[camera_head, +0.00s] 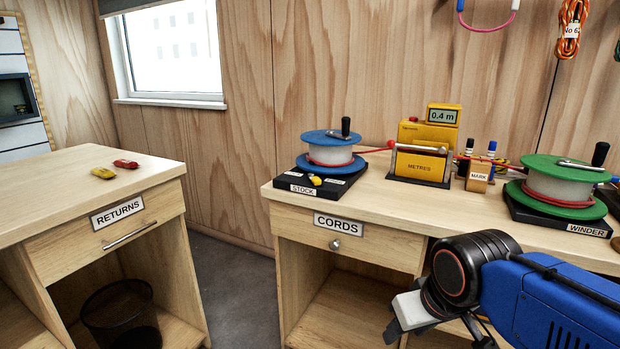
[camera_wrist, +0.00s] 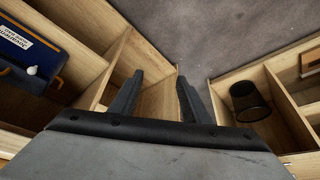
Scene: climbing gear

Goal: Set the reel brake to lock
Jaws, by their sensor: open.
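The blue stock reel (camera_head: 329,146) stands on a black base (camera_head: 342,185) labelled STOCK, on the cords bench. A small yellow lever (camera_head: 315,180) sits on the front of that base between small pale labels too small to read; it looks like the brake. I cannot tell which setting it points at. My gripper (camera_wrist: 158,78) is open and empty in the wrist view, its two dark fingers apart and pointing down towards the floor and shelving. In the head view my wrist is at the lower right, in front of the bench and well away from the lever.
A red cord runs from the stock reel to the yellow metres counter (camera_head: 423,152), reading 0.4 m. The green winder reel (camera_head: 564,187) and marker block (camera_head: 479,175) stand to the right. A returns desk (camera_head: 60,195) is at left, a wire bin (camera_head: 122,312) beneath it.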

